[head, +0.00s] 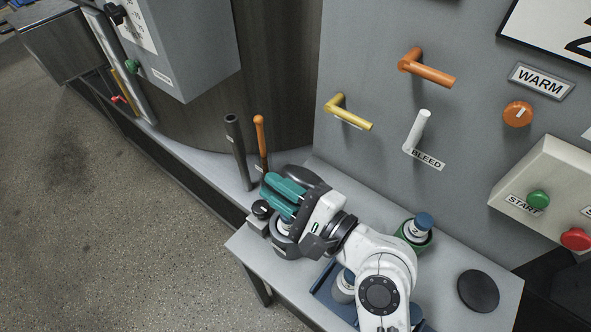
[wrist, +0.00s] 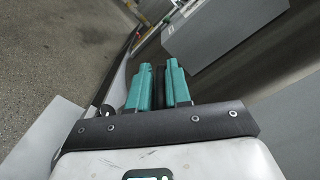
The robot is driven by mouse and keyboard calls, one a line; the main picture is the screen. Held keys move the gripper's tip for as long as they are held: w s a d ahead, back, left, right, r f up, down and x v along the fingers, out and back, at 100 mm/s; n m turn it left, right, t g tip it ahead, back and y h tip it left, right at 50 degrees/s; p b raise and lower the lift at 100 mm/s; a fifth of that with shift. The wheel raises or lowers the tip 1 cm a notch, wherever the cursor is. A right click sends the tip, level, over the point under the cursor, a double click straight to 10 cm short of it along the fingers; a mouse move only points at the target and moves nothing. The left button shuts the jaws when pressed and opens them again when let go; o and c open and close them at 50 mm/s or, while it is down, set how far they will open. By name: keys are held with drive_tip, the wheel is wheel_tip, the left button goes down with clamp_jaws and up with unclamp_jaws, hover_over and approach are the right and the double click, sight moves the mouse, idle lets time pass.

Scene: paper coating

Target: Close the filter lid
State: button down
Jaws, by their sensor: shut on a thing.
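My gripper (head: 272,191) reaches over the left end of the grey bench in the head view, its teal fingers pointing left. It is closed on the dark filter lid (head: 308,176), which is raised and tilted; much of it is behind the fingers. In the wrist view, a narrow dark strip of the lid (wrist: 160,86) shows between the teal fingers (wrist: 160,68). The dark round filter housing (head: 289,250) stands below my gripper, with something pale inside; its opening is partly covered by the hand. A small black knob (head: 261,208) sits on its left side.
A dark rod (head: 236,150) and an orange-handled tool (head: 260,140) stand upright just behind my gripper. A green container with a blue-topped bottle (head: 421,224), a blue tray (head: 325,292) and a flat black disc (head: 478,291) are on the bench. Handles (head: 350,115) project from the grey panel.

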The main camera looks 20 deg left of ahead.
drive_tip(key=s+a+f+n+b, duration=0.1)
drive_tip(key=s+f+n+b, duration=0.4)
drive_tip(key=f, duration=0.5)
drive_tip(key=shift+a+n+b, duration=0.3)
drive_tip(key=shift+a+b, duration=0.1)
drive_tip(key=shift+b, duration=0.75)
drive_tip(key=shift+s, duration=0.1)
drive_tip(key=c, duration=1.1)
unclamp_jaws()
drive_tip(key=shift+c, duration=0.2)
drive_tip(key=shift+r, duration=0.1)
